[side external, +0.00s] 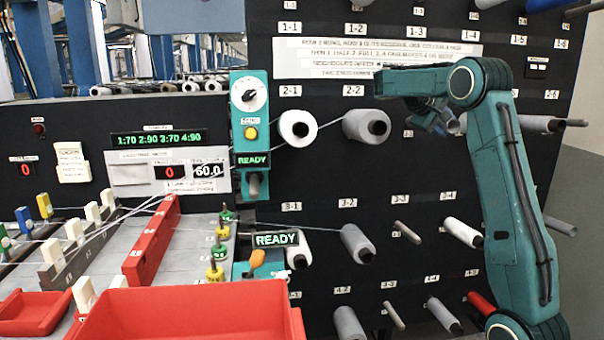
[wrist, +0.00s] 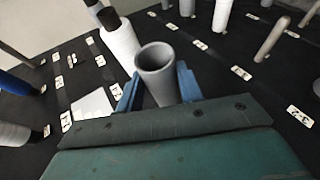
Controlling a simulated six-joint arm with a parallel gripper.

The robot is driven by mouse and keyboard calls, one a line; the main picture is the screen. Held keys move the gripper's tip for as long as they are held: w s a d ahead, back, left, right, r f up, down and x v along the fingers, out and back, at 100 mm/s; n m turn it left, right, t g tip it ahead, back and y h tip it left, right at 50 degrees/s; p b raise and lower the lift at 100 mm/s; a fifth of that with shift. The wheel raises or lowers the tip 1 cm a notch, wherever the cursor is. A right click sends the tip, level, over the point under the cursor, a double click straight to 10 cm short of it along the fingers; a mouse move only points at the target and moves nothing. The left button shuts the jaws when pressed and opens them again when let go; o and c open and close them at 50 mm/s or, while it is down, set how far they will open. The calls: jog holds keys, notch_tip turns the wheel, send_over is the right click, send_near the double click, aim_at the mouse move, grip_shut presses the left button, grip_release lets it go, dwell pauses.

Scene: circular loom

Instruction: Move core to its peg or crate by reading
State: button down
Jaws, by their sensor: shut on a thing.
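My gripper (wrist: 155,85) is shut on a grey hollow core (wrist: 157,62), with a blue finger on each side and the core's open end facing the wrist camera. In the side view my gripper (side external: 432,118) is at the black peg board (side external: 330,185), right of the 2-2 spool and near label 2-3. The core is mostly hidden there, and I cannot tell if it is on a peg. A bare peg (side external: 407,232) stands at 3-3. A red crate (side external: 190,315) is in the front. The display (side external: 157,139) reads 1:70 2:90 3:70 4:90.
A white spool with a black tip (wrist: 120,45) stands close left of the held core. A bare peg (wrist: 271,38) is to the right. Other spools include 2-1 (side external: 297,128), 2-2 (side external: 362,125) and 3-2 (side external: 357,243). Two panels read READY.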

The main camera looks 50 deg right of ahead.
jog(key=shift+w+d, duration=0.2)
dwell(0.5)
jog(key=c, duration=0.8)
grip_release()
jog(key=shift+c, duration=0.2)
jog(key=shift+a, duration=0.1)
jog(key=s+a+r, duration=0.2)
jog(key=s+a, duration=1.1)
jog(key=s, duration=0.1)
jog(key=shift+a+r, duration=0.4)
